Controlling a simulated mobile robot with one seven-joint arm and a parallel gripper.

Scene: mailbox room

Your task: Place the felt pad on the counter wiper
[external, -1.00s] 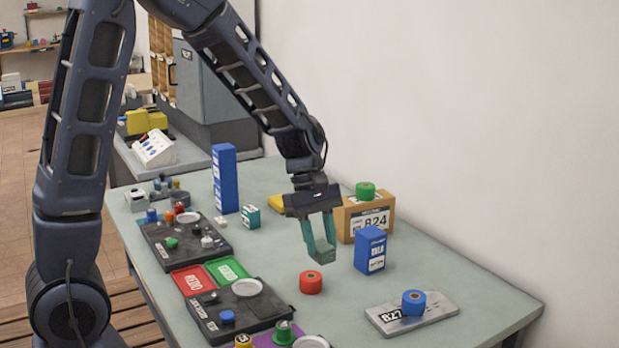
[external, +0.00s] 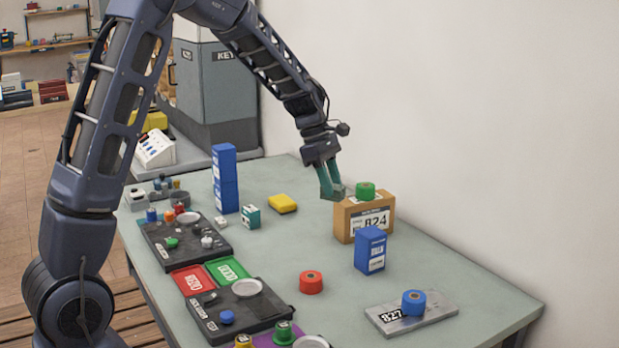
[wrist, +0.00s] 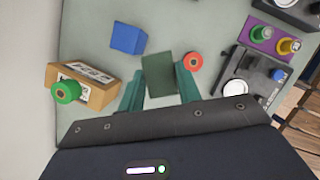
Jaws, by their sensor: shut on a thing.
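My gripper (external: 331,190) has teal fingers and is shut on a small dark green block, which I take to be the felt pad (external: 338,190). In the wrist view the pad (wrist: 158,76) sits between the fingertips (wrist: 160,85). The gripper and pad are in the air by the left side of the cardboard box marked 824 (external: 352,224). A yellow block (external: 283,203), which looks like the counter wiper, lies flat on the table to the left of the gripper, with nothing on it. It is not visible in the wrist view.
A green roll (external: 365,190) sits on the cardboard box. A blue box (external: 370,250), a red roll (external: 311,283) and a blue roll (external: 413,302) on a grey plate stand nearer. A tall blue stack (external: 225,180) and a small green-white box (external: 251,216) stand left of the yellow block.

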